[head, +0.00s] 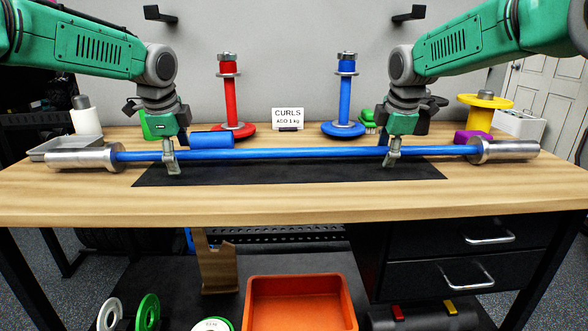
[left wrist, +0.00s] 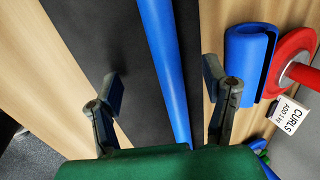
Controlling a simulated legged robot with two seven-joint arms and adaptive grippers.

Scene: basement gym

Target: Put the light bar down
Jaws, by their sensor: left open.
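The light bar (head: 270,154) is a long blue bar with silver sleeves at both ends. It lies level across the table, over the back part of a black mat (head: 290,174); I cannot tell whether its sleeves touch the wood. My left gripper (head: 171,160) is at the left part of the bar, pointing down. In the left wrist view its fingers (left wrist: 163,92) are spread wide, with the blue bar (left wrist: 168,70) passing between them, apart from both. My right gripper (head: 391,158) is at the right part of the bar; its grip is too small to tell.
A grey tray (head: 62,146) is close behind the left sleeve. The table front (head: 290,205) is clear.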

